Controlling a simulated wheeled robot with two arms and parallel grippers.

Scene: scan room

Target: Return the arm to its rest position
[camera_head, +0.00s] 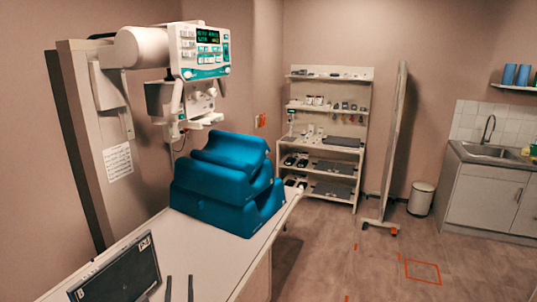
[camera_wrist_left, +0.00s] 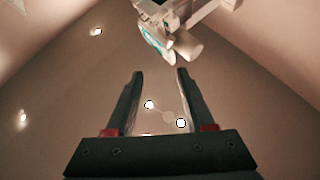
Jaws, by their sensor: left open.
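My left gripper (camera_head: 179,283) shows at the bottom edge of the head view as two dark, parallel fingertips, apart from each other. In the left wrist view, my left gripper (camera_wrist_left: 160,76) is open, with nothing between its fingers; they point up toward the ceiling and walls. In the head view the fingertips appear over the white table (camera_head: 215,262); their height above it is hard to tell. My right gripper is in neither view.
Blue stacked cushions (camera_head: 222,190) sit on the table, with a dark flat panel (camera_head: 118,275) at its near left. A white scanner head (camera_head: 200,50) hangs above; it also shows in the left wrist view (camera_wrist_left: 172,28). Open floor (camera_head: 340,260) lies to the right.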

